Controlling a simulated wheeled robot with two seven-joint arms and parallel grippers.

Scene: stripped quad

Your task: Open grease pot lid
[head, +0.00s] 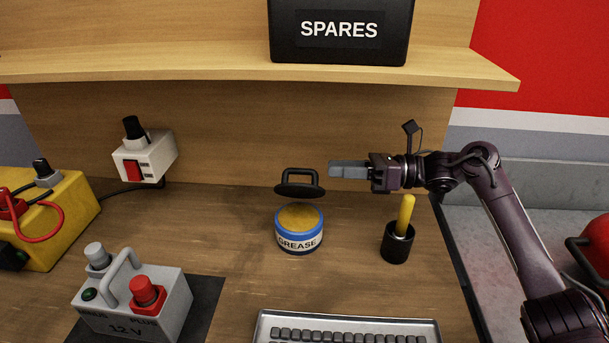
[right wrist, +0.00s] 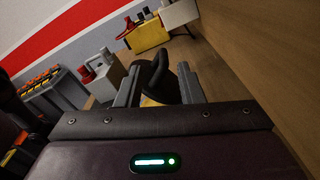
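The grease pot (head: 299,239), blue and white with a "GREASE" label, stands on the bench. Yellow grease shows in its uncovered mouth. The black lid (head: 299,190) with its loop handle shows above and behind the pot, apart from the rim; I cannot tell what supports it. My right gripper (head: 331,170) is just right of the lid handle, fingers pointing left, with a small gap to it. In the right wrist view the fingers (right wrist: 160,88) are spread, and the handle (right wrist: 160,70) shows beyond and between the tips. My left gripper is not in view.
A black cup (head: 397,246) with a yellow-handled tool stands right of the pot. A keyboard (head: 345,328) lies in front. A grey 12 V box (head: 135,303) and a yellow box (head: 62,215) stand left. A shelf (head: 180,70) with a SPARES box (head: 340,50) overhangs the back.

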